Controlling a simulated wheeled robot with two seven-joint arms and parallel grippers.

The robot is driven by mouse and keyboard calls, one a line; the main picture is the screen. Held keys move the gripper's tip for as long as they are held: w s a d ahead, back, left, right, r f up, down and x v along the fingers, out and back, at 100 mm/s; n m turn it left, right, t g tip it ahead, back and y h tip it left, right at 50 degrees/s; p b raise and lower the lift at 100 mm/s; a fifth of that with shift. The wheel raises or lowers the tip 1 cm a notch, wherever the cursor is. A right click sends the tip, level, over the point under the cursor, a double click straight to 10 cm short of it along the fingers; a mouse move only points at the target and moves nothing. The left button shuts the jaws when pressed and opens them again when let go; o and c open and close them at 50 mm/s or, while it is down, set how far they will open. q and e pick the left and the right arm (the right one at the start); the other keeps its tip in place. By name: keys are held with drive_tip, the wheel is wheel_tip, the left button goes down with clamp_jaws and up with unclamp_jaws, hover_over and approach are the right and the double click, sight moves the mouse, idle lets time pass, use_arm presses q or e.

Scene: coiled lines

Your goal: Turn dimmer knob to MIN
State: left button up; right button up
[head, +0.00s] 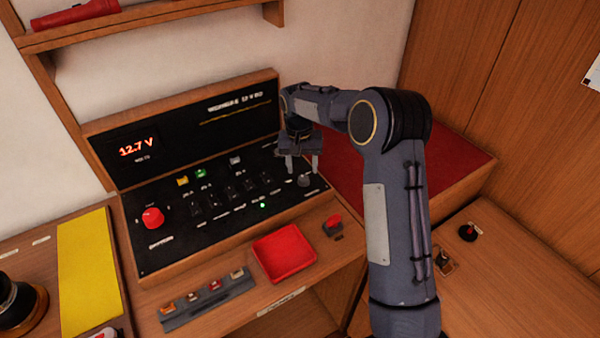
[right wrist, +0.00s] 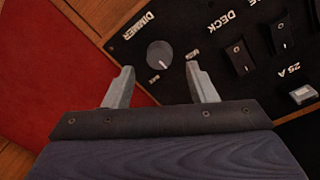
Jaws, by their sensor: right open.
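The dimmer knob (head: 304,181) is a small grey round knob at the right end of the black switch panel (head: 160,258). In the right wrist view the knob (right wrist: 160,54) sits beside the word DIMMER, with small marks near it too small to read surely. Its pointer direction is not clear. My right gripper (head: 302,164) is open and empty, fingers pointing down over the panel's right end. In the right wrist view its fingertips (right wrist: 159,69) lie apart, just short of the knob, which shows between and beyond them. I see no contact. My left gripper is not in view.
The panel also carries a red knob (head: 153,218), several black rocker switches (head: 213,200) and a 12.7 V display (head: 136,148). A red tray (head: 284,257) lies on the wooden ledge in front. A red surface (head: 350,180) lies right of the panel, behind my arm.

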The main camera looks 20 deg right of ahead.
sight(303, 177)
drive_tip(key=shift+d+f+p, duration=0.1)
drive_tip(key=shift+f+p, duration=0.2)
drive_tip(key=shift+f, duration=1.6)
drive_tip(key=c, duration=1)
drive_tip(key=shift+n, duration=0.3)
